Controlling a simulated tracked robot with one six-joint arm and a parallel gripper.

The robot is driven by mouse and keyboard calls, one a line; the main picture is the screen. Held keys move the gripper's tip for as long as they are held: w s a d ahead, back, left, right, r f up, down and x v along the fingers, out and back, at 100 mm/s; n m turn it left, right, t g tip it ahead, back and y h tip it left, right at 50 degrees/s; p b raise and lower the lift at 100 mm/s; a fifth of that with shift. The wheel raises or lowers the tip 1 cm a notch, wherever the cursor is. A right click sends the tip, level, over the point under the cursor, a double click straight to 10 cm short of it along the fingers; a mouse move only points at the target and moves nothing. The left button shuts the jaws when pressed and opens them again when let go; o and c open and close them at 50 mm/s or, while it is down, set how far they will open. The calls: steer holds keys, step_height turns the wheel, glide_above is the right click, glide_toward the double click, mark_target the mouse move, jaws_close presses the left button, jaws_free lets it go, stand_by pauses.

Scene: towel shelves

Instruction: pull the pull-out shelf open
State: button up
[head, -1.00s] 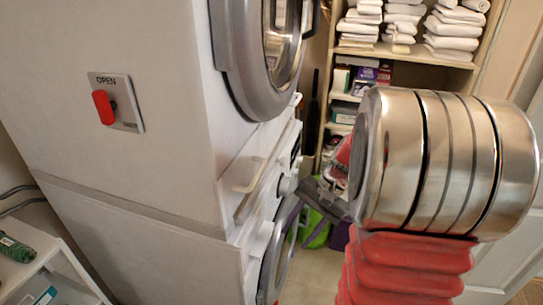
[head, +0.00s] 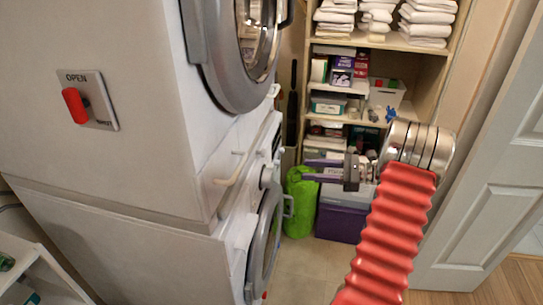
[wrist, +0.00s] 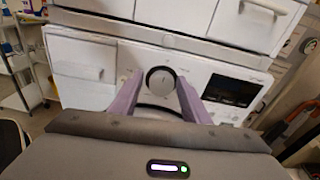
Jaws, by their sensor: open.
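The pull-out shelf (head: 212,186) is a white panel between the upper and lower machines, with a pale bar handle (head: 230,170). It appears pushed in. In the wrist view the bar handle (wrist: 262,7) is at the top right, on the white shelf front (wrist: 200,15). My gripper (head: 306,170) is open and empty, to the right of the handle and apart from it, its purple fingers pointing left at the machines. In the wrist view my gripper's fingers (wrist: 159,80) frame the round dial of the lower machine, below and left of the handle.
The lower machine's round door (head: 266,240) and the upper machine's door (head: 240,50) stick out near the shelf. Behind my gripper are a towel rack (head: 400,45), a green bag (head: 300,205) and a purple box (head: 340,220). A white door (head: 490,170) stands at right.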

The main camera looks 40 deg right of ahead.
steer(key=r, duration=0.2)
steer(key=r+m+t, duration=0.1)
steer(key=shift+w+d+y, duration=0.25)
steer(key=shift+d+y, duration=0.1)
steer(key=shift+y, duration=0.05)
steer(key=shift+w+a, duration=0.1)
steer(key=x, duration=1.3)
steer(key=shift+w+a, duration=0.15)
steer(key=shift+w, duration=0.1)
steer(key=shift+c, duration=0.2)
jaws_close()
